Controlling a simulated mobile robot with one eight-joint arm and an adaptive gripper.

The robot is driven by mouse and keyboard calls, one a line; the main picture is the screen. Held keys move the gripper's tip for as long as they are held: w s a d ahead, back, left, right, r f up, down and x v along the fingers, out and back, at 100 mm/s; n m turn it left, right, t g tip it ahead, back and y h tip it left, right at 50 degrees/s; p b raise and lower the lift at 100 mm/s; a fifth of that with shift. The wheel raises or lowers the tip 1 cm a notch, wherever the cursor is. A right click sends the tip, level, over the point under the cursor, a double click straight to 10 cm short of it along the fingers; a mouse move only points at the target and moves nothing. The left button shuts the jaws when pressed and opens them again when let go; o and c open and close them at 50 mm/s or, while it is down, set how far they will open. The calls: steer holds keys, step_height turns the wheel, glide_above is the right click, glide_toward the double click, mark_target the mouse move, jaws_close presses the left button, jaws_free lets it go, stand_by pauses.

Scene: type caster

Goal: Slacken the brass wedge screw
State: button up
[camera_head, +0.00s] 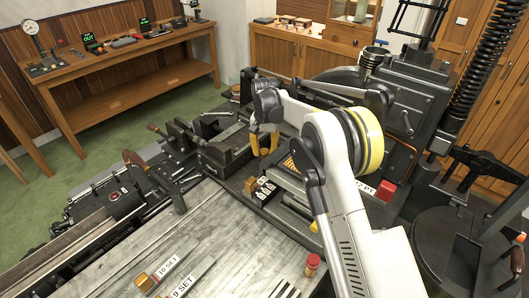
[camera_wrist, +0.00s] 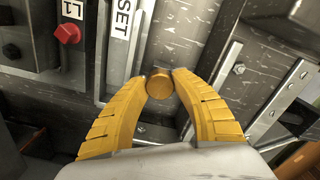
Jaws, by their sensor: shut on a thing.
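The brass wedge screw (camera_wrist: 160,86) shows in the wrist view as a round, flat brass head between my fingertips. My gripper (camera_wrist: 160,78) has its two yellow ribbed fingers closed around the head, one on each side. The screw's shank is hidden below the head. In the head view my gripper (camera_head: 264,145) points down over the dark machine bed, and the screw cannot be made out between the fingers there.
In the wrist view a "SET" label (camera_wrist: 124,18) and a red knob (camera_wrist: 67,33) lie to the upper left, with metal bars close around. In the head view a red-capped jar (camera_head: 312,265) stands on the worn metal top (camera_head: 225,225).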

mark_target(265, 151)
steer(key=n, duration=0.4)
steer(key=shift+n, duration=0.3)
steer(key=n, duration=0.4)
steer(key=shift+n, duration=0.3)
steer(key=o, duration=1.2)
step_height(265, 151, up, 12)
